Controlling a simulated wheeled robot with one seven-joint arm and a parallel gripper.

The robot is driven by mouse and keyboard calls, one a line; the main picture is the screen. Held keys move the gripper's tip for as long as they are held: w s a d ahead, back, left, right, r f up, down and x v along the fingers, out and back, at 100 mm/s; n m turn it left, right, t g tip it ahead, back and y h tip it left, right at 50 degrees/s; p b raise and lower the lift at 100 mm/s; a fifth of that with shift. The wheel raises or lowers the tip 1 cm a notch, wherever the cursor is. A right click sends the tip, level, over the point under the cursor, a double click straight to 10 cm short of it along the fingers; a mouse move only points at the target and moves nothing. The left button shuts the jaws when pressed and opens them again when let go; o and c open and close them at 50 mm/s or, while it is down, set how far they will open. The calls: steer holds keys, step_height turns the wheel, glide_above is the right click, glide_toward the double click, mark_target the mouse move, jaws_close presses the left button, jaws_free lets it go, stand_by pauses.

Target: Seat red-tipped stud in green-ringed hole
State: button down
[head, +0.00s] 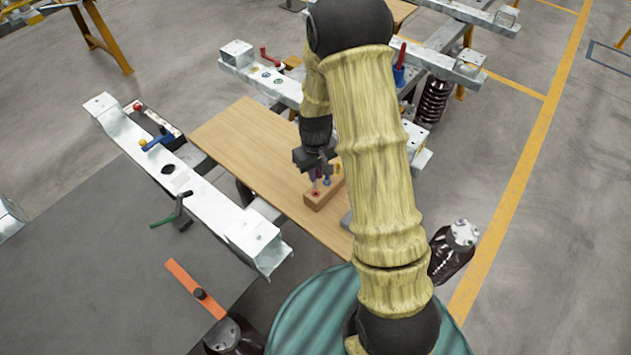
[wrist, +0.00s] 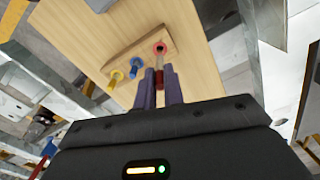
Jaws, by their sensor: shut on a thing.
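My gripper (head: 316,176) is above the wooden block (head: 311,201), its purple fingers (wrist: 160,74) shut on a stud. The stud's red part (wrist: 159,80) is between the fingers, and its pale shank points toward the red-ringed hole (wrist: 160,47) in the block. I cannot tell whether the shank's end is in that hole or just above it. A blue stud (wrist: 135,64) and a yellow stud (wrist: 115,76) stand in the same block. Small coloured rings (head: 266,74) show on the far metal beam; which one is green is too small to tell.
The block lies on a wooden board (head: 240,135). A nearer metal beam (head: 205,205) carries blue and green handles. The far metal beam (head: 285,90) has a red handle (head: 268,54). Much of the board is bare.

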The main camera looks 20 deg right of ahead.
steer(key=shift+r, duration=1.85)
